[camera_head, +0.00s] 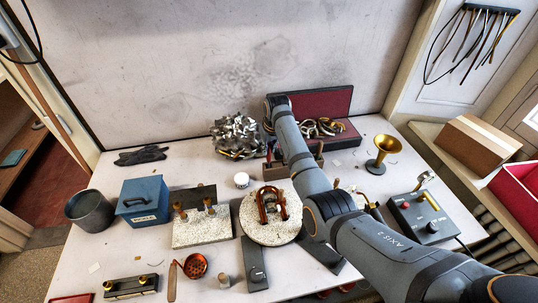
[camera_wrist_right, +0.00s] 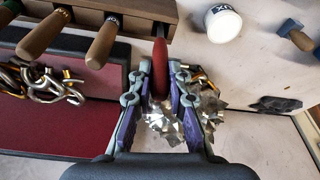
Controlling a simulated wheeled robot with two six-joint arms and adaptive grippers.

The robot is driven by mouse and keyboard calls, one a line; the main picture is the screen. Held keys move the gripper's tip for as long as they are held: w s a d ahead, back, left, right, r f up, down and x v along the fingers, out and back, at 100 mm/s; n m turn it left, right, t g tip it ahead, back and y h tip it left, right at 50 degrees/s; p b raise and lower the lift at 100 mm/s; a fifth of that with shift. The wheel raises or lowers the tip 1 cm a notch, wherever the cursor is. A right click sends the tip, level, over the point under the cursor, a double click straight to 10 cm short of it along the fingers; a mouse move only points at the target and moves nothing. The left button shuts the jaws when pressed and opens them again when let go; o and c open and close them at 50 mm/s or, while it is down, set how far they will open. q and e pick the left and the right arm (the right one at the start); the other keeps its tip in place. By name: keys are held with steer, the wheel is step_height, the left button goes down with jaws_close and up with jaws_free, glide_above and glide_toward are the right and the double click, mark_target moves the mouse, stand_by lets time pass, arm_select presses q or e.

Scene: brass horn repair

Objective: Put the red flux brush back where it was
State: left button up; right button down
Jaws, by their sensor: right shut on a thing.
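The red flux brush (camera_wrist_right: 160,68) shows in the right wrist view as a slim red handle between the fingers of my right gripper (camera_wrist_right: 158,95). The gripper is shut on it. The brush is beside the wooden tool rack (camera_wrist_right: 150,14), which holds several wooden-handled tools; I cannot tell whether the brush touches the rack. The brush's lower end is hidden. In the head view my right arm reaches over the bench to its back middle, and the forearm hides part of the rack. My left gripper is not in view.
A white flux jar (camera_head: 241,181) stands in front of the rack area. A heap of crumpled metal (camera_head: 237,135) lies behind, and an open red-lined case (camera_head: 330,103) holds brass parts. A round pale plate (camera_head: 270,235) with copper tubing and a brass horn bell (camera_head: 386,147) are nearby.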

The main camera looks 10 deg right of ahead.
step_height(320, 180, down, 3)
steer(key=shift+r, duration=0.1)
steer(key=shift+f, duration=0.4)
steer(key=c, duration=1.3)
jaws_free()
steer(key=shift+f, duration=0.1)
steer(key=shift+s+r, duration=0.1)
steer(key=shift+r, duration=0.5)
steer(key=b+v, duration=0.1)
steer(key=v, duration=1)
